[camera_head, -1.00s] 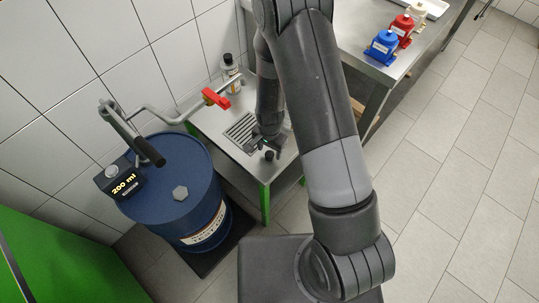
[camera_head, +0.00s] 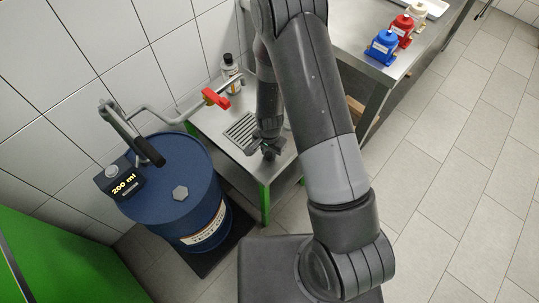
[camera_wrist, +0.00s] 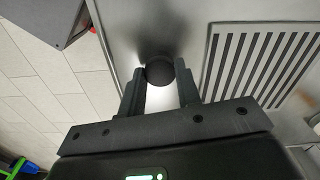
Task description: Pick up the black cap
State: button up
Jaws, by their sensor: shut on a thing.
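The black cap (camera_wrist: 160,73) is a small round dark piece between the two fingertips of my gripper (camera_wrist: 160,82) in the wrist view. My gripper is shut on it. In the head view my gripper (camera_head: 264,150) is low over the small steel table (camera_head: 222,115), just right of its slotted drain grate (camera_head: 241,130). There the cap shows only as a dark spot at the fingertips, hard to tell from them. I cannot tell whether the cap touches the tabletop.
A grey bottle (camera_head: 230,72) stands at the table's back.

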aim_at(269, 154)
jog(key=shift+c, duration=0.4)
jog(key=shift+r, duration=0.85)
notch_tip(269, 154, up, 2)
jog(key=shift+r, duration=0.15)
jog(key=s+d+r, duration=0.3)
jog(key=d+r, duration=0.4)
jog(key=d, duration=0.3)
jog(key=w+d+r+n, duration=0.1)
jog(key=w+r+n, duration=0.2)
jog(key=w+r, duration=1.45)
jog(key=w+a+f+m, duration=0.2)
jog(key=w+a, duration=0.3)
jog(key=w, duration=0.3)
jog(key=w+a+f+m, duration=0.25)
jog(key=w+a, duration=0.25)
jog(key=w, duration=0.3)
jog(key=shift+s+d+f, duration=0.15)
jog(key=shift+f, duration=1.4)
jog(key=shift+s+d+f, duration=0.1)
jog(key=shift+f, duration=1.45)
jog(key=shift+f, duration=0.75)
